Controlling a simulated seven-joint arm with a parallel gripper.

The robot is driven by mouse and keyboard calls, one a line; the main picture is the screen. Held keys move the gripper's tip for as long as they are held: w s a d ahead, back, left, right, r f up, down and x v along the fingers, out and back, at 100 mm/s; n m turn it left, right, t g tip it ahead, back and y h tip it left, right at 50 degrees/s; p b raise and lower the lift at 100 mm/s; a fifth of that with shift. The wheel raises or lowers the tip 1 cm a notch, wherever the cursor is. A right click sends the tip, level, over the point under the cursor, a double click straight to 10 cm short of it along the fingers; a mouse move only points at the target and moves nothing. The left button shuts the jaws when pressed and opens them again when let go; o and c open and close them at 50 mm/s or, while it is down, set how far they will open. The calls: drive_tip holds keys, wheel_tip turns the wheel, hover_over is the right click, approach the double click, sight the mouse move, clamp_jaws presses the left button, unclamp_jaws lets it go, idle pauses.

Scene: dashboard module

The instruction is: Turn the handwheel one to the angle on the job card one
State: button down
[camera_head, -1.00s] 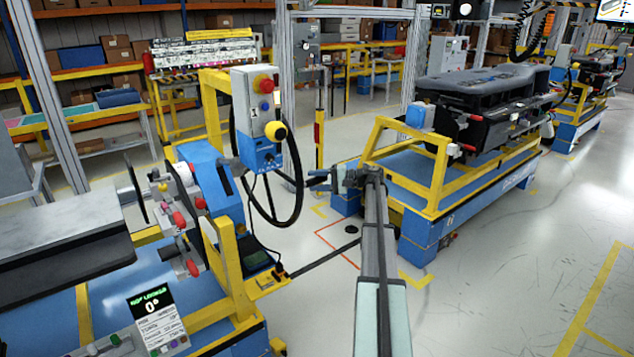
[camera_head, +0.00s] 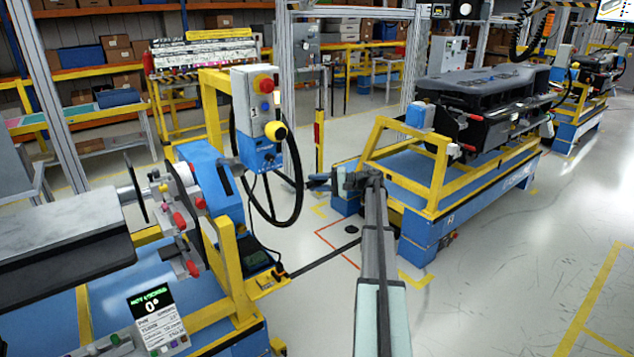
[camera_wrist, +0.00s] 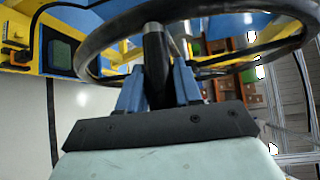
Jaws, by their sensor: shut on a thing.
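The handwheel (camera_head: 297,163) is a large black ring standing upright on the right side of the yellow and blue station, partly hidden by the grey control box. My gripper (camera_head: 320,182) reaches its right side. In the wrist view the blue fingers of my gripper (camera_wrist: 158,85) are shut on a dark upright part of the wheel (camera_wrist: 105,35), just inside the rim. The job card (camera_head: 156,316) stands at the lower left, with a green heading and a large 0° on a black panel; its small lines are too blurred to read.
The grey control box (camera_head: 257,118) with red and yellow buttons sits beside the wheel. A yellow and blue cart (camera_head: 430,190) with a black dashboard module (camera_head: 480,90) stands right of my arm. Open floor (camera_head: 530,260) lies at the right.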

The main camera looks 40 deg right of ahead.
drive_tip(key=w+f+n+t+y, duration=0.2)
drive_tip(key=w+f, duration=0.1)
drive_tip(key=f, duration=1)
drive_tip(key=shift+w+n, duration=0.35)
drive_tip(key=shift+n, duration=0.05)
drive_tip(key=shift+f, duration=0.1)
drive_tip(key=c, duration=0.8)
unclamp_jaws()
drive_tip(key=shift+c, duration=0.2)
drive_tip(key=v, duration=1.3)
drive_tip(key=shift+s+d, duration=0.25)
drive_tip(key=shift+d, duration=0.1)
